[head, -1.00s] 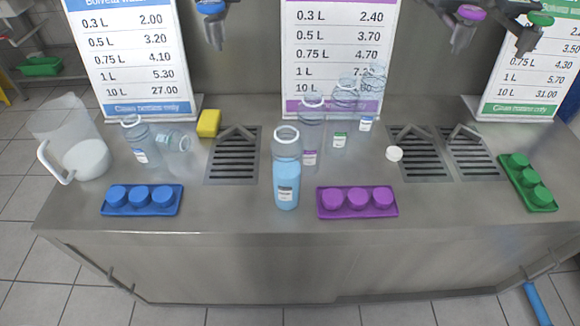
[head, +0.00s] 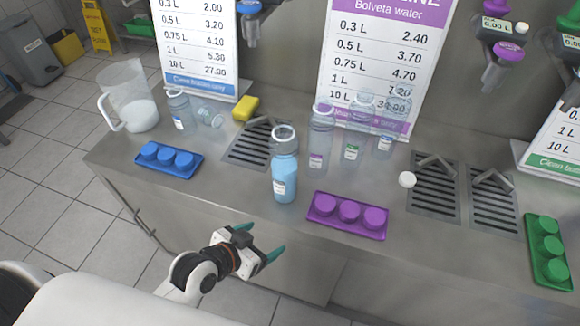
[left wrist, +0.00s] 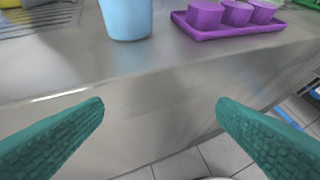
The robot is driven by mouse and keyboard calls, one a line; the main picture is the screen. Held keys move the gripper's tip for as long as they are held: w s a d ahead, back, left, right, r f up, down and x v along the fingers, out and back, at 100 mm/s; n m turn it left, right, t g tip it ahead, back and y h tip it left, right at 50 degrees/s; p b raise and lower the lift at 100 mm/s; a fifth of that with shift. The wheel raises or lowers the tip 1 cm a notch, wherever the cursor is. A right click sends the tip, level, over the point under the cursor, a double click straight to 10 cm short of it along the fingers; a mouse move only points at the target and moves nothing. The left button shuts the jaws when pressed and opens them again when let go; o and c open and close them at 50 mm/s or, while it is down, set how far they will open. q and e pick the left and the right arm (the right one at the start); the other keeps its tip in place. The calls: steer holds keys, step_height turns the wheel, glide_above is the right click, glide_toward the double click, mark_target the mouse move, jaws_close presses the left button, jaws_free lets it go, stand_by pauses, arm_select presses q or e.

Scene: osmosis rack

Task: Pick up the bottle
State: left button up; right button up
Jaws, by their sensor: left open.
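A bottle filled with light blue liquid (head: 285,172), with a white label and a clear ring at its top, stands upright near the front edge of the steel counter. Its lower part shows at the top of the left wrist view (left wrist: 127,18). My left gripper (head: 259,244) is open and empty in front of the counter, lower than the bottle and apart from it. Its teal fingers (left wrist: 160,103) are spread wide in the left wrist view. Several clear bottles, one with a purple label (head: 320,140), stand behind the blue one. My right gripper is out of view.
A purple tray of caps (head: 316,219) lies right of the bottle. A blue tray (head: 192,172), a white-handled jug (head: 140,112) and a yellow sponge (head: 246,107) are to the left. A round white cap (head: 406,179) and a green tray (head: 561,286) are to the right.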

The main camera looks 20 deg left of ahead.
arm_select(q)
step_height(320, 180, up, 4)
steer(key=w+t, duration=0.2)
steer(key=t+h, duration=0.1)
steer(key=t, duration=0.5)
glide_toward(275, 169)
steer(key=w, duration=0.3)
steer(key=shift+n, duration=0.3)
steer(key=p+x, duration=0.1)
steer(key=x, duration=0.1)
steer(key=d+p+x, duration=0.1)
steer(key=x, duration=0.2)
steer(key=shift+w+r, duration=0.15)
steer(key=shift+w+d, duration=0.25)
steer(key=shift+w, duration=0.35)
steer(key=shift+w+d, duration=0.1)
steer(key=shift+w, duration=0.2)
steer(key=p+x, duration=0.1)
steer(key=x, duration=0.2)
steer(key=shift+w+d, duration=0.2)
steer(key=shift+w, duration=0.05)
steer(key=shift+w+d+f, duration=0.1)
steer(key=shift+w+f, duration=0.1)
steer(key=shift+w, duration=0.15)
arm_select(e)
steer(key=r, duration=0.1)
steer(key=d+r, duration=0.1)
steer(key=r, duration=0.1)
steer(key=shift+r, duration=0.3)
